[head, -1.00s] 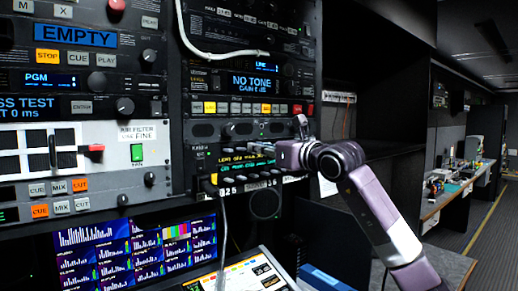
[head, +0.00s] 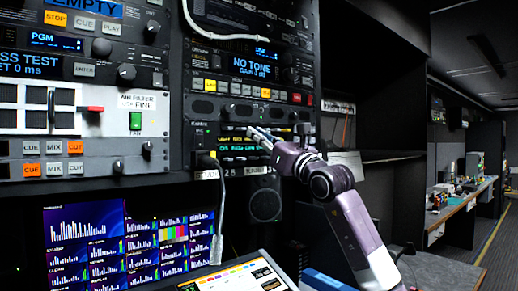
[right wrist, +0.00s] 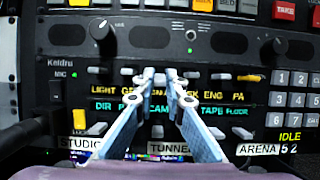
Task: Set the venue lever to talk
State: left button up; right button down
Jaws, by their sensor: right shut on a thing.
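The intercom panel (head: 199,134) has two lines of lit text; it also shows in the right wrist view (right wrist: 62,64). There the upper line includes LIGHT, ENG and PA, the lower DIR, CAM, TAPE and FLOOR. My right gripper (head: 258,133) reaches the panel from the right. In the wrist view its fingertips (right wrist: 166,77) are together at the lever row, shut on a small lever they mostly hide. The fingers cover labels, so I cannot read which lever. My left gripper is out of view.
Tape labels STUDIO (right wrist: 82,146), TUNNEL (right wrist: 168,148) and ARENA (right wrist: 258,149) sit below the text. Two black knobs (right wrist: 103,32) are above, a keypad (right wrist: 292,90) to the right. A tilted screen (head: 238,275) is below.

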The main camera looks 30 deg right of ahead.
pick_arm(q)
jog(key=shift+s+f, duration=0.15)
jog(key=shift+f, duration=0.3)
pick_arm(e)
jog(key=shift+r, duration=0.1)
jog(key=c, duration=2.3)
grip_release()
jog(key=shift+o, duration=0.2)
jog(key=shift+w, duration=0.1)
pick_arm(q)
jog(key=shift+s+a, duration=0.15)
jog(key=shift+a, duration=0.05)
pick_arm(e)
jog(key=shift+f, duration=0.2)
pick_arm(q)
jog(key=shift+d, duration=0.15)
pick_arm(e)
jog(key=a+v, duration=0.1)
jog(key=v, duration=1.1)
jog(key=shift+d, duration=0.4)
jog(key=shift+f, duration=0.15)
